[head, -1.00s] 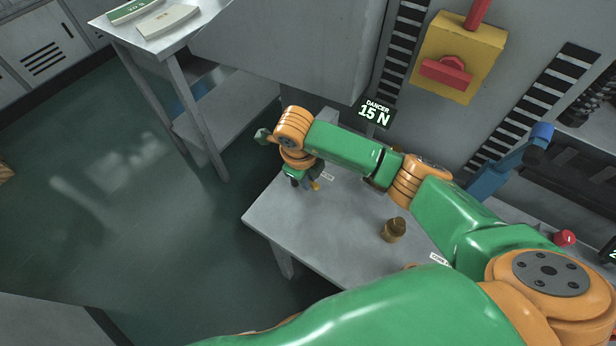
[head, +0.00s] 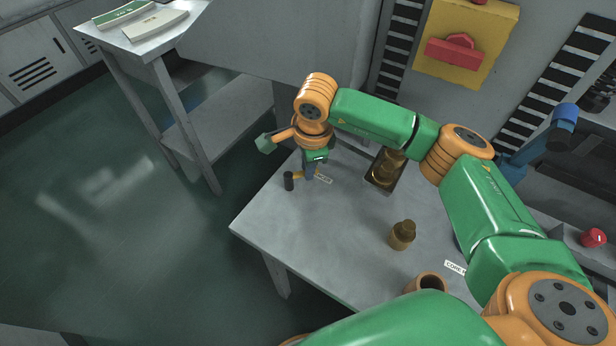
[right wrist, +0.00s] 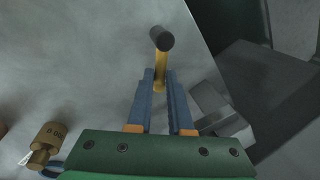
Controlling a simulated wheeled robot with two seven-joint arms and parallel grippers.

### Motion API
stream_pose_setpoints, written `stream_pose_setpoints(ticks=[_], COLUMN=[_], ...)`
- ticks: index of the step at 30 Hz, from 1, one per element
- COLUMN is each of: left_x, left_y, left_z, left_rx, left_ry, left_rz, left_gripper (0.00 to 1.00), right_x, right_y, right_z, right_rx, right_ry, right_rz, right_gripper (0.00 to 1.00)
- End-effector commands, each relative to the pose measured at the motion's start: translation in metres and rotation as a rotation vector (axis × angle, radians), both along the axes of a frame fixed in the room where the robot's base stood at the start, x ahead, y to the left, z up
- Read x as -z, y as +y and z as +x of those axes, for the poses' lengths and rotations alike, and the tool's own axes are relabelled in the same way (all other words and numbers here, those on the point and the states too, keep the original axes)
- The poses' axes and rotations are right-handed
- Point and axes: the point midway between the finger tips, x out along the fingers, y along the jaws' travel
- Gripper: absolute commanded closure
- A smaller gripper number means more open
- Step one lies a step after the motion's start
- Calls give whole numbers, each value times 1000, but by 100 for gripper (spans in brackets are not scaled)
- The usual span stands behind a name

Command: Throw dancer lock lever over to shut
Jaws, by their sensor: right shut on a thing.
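The dancer lock lever is a yellow bar with a black knob (head: 289,181), near the far left edge of the grey table. In the right wrist view the lever (right wrist: 160,72) stands out between and beyond the blue fingers, its knob toward the top. My right gripper (head: 308,172) points down at the lever, shut on its yellow bar. The fingers also show in the right wrist view (right wrist: 162,92). The lever's base and pivot are hidden by the gripper. A small white label (head: 324,180) lies just right of it. My left gripper is not in view.
A brass weight (head: 402,236) and an open brown cup (head: 428,281) stand on the table (head: 285,225). A brassy part on a dark plate (head: 384,170) sits under my right forearm. A yellow panel with a red switch (head: 460,48) is behind. Open floor lies left.

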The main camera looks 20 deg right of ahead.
Motion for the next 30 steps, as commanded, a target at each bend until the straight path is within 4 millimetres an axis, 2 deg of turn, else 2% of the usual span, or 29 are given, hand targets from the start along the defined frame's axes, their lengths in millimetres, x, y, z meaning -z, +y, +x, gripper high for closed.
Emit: stream_pose_setpoints(ticks=[1, 10, 21, 30], left_x=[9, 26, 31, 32], left_y=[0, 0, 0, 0], left_z=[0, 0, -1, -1], left_rx=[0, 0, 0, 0], left_ry=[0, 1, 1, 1], left_rz=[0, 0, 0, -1], left_gripper=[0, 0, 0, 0], right_x=[5, 3, 1, 0], right_y=[0, 0, 3, 6], right_z=[3, 14, 25, 29], right_rx=[-40, -320, -598, -715], right_ry=[-3, 0, 0, 1], right_rz=[1, 1, 0, 0], right_gripper=[100, 100, 100, 100])
